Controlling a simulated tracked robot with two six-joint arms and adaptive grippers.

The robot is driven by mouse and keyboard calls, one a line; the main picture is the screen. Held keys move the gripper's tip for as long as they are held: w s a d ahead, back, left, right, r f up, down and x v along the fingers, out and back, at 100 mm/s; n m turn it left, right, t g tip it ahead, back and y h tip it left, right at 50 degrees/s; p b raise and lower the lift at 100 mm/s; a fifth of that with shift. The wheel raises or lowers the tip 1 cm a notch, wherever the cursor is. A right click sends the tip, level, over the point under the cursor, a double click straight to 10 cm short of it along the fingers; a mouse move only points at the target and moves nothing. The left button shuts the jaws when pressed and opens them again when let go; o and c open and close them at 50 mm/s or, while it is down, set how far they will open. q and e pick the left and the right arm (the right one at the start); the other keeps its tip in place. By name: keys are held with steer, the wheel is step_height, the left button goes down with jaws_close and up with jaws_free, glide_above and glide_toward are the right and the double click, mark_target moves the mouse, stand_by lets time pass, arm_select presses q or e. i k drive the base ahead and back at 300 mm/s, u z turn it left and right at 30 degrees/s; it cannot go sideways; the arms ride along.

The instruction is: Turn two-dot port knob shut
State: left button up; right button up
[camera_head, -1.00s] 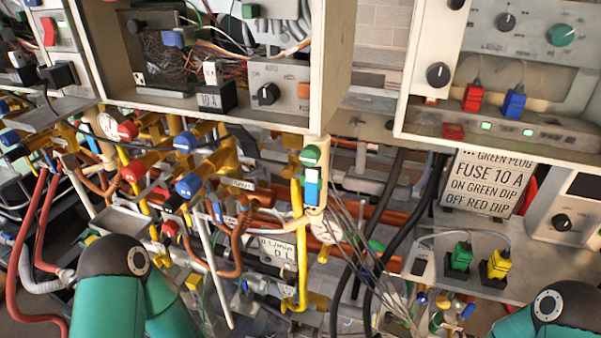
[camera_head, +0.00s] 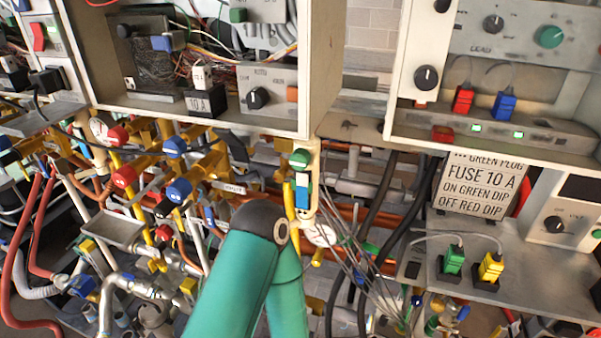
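Several round valve knobs sit on the brass pipework left of centre. A red knob (camera_head: 124,176) and a blue knob (camera_head: 179,191) are at the front. Behind them are another red knob (camera_head: 117,136) and another blue knob (camera_head: 174,147). I cannot make out dot marks on any of them, so I cannot tell which is the two-dot port knob. My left arm's teal links and dark elbow stand right of these knobs and hide pipework behind them. Neither gripper is in view.
A beige open cabinet (camera_head: 322,90) overhangs the pipes. Thin wires and black hoses crowd the centre.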

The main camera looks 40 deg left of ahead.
mark_target(279, 175)
steer(key=u, duration=0.1)
steer(key=k, duration=1.3)
steer(key=u, duration=1)
steer(key=i, duration=0.95)
steer(key=u, duration=0.05)
